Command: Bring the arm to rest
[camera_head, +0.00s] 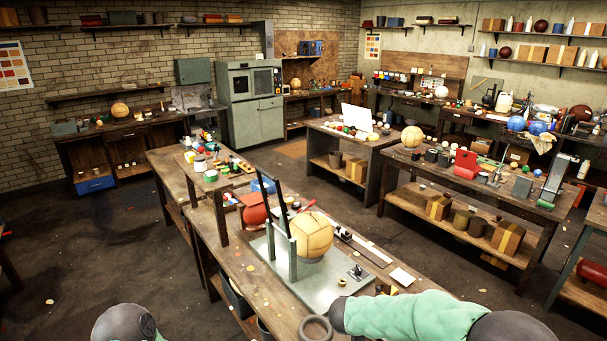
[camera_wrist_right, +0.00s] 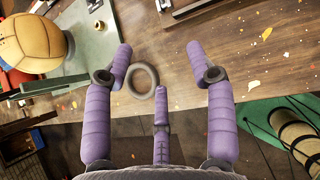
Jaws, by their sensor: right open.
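My right gripper (camera_wrist_right: 160,62) shows in the right wrist view with its purple fingers spread wide and nothing between them. It is above the wooden bench (camera_head: 235,262). A dark ring (camera_wrist_right: 143,78) lies on the bench near its left finger, and the ring also shows in the head view (camera_head: 316,328). In the head view my right arm (camera_head: 415,317) reaches in at the bottom right, and its fingers cannot be made out. Only a rounded part of my left arm (camera_head: 125,324) shows at the bottom left; its gripper is out of frame.
A tan leather ball (camera_head: 311,235) sits on a grey-green plate (camera_head: 325,285) with dark upright posts on the bench. A red rounded object (camera_head: 254,210) is behind it. Bench wood right of the ring is mostly bare, with small scraps.

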